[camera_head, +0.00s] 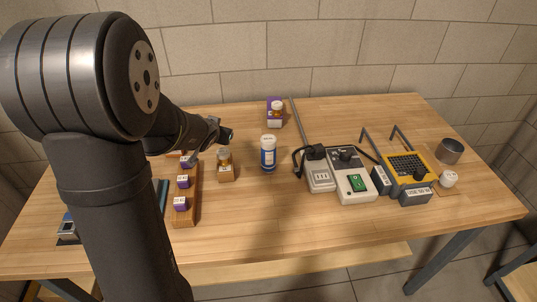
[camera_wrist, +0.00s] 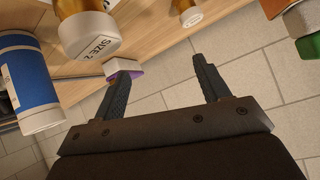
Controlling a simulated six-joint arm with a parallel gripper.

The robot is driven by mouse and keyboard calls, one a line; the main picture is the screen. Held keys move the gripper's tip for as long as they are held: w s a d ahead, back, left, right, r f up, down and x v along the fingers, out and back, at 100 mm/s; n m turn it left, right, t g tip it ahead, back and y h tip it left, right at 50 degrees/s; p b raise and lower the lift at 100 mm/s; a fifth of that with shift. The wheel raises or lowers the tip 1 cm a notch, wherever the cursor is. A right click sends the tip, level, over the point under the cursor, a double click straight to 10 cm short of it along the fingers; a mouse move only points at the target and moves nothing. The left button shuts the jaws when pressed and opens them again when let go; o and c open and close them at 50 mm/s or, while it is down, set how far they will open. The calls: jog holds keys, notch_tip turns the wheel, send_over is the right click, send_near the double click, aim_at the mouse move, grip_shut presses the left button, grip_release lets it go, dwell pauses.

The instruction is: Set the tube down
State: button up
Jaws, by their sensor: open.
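My gripper (camera_head: 226,133) is open, with nothing between its fingers (camera_wrist: 163,77). In the head view it is above the left part of the table. A blue tube-like container with a white cap (camera_head: 268,155) stands on the table to its right; a blue-and-white cylinder (camera_wrist: 30,82) shows at the left of the wrist view. An amber tube with a white lid (camera_head: 224,158) is at a small wooden block (camera_head: 227,175). In the wrist view an amber tube with a white "SIZE 2" cap (camera_wrist: 90,32) is left of the fingers. Which one is the task's tube I cannot tell.
A wooden rack (camera_head: 187,210) with purple-labelled pieces is partly behind my arm. A purple box (camera_head: 269,106) stands at the back. Grey devices (camera_head: 351,178), a yellow device (camera_head: 408,165) and a metal cup (camera_head: 450,150) fill the right. The front middle is clear.

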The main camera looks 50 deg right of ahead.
jog(key=s+a+m+g+h, duration=0.2)
jog(key=s+a+g+h, duration=0.15)
jog(key=s, duration=0.35)
jog(key=s+a+m+g+h, duration=0.2)
jog(key=s+a+g+h, duration=0.15)
jog(key=s, duration=0.35)
send_near(273, 136)
jog(key=shift+t+y, duration=0.4)
jog(key=d+f, duration=0.2)
jog(key=d, duration=0.1)
jog(key=d+f, duration=0.2)
jog(key=d, duration=0.1)
jog(key=d+f, duration=0.2)
jog(key=d, duration=0.1)
jog(key=shift+s+d, duration=0.1)
jog(key=shift+d, duration=0.2)
jog(key=c, duration=1.3)
jog(key=shift+r, duration=0.5)
notch_tip(273, 136, up, 4)
jog(key=shift+s+f, duration=0.15)
jog(key=s+a+r, duration=0.1)
jog(key=s+r, duration=0.5)
jog(key=s, duration=0.5)
jog(key=shift+r, duration=0.2)
